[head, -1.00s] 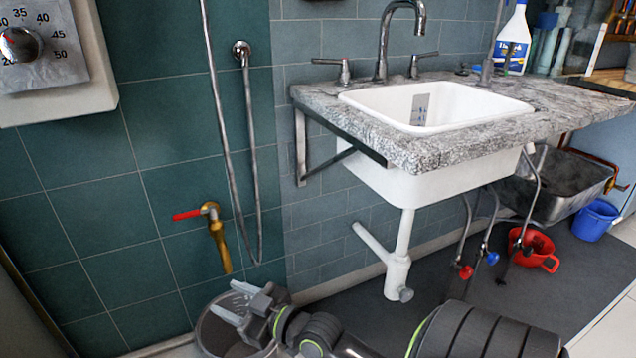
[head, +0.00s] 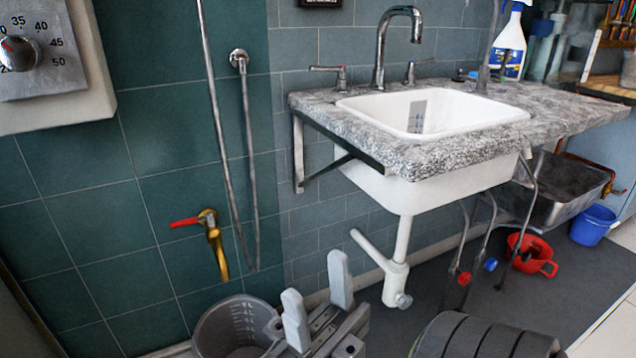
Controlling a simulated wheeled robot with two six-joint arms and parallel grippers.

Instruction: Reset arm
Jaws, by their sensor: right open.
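My right gripper (head: 318,308) is at the bottom centre of the head view. Its two pale grey fingers point up and stand apart, with nothing between them. It is in front of the right side of a grey bucket (head: 212,325) with measuring marks inside, and hides part of its rim. I cannot tell whether gripper and bucket touch. My left gripper is not in view.
A granite counter (head: 430,150) with a white sink (head: 400,190) juts from the wall. A white drain pipe (head: 397,270) hangs below. A brass tap (head: 215,250) with red lever is on the green wall. Red (head: 533,262) and blue (head: 590,228) buckets stand at right.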

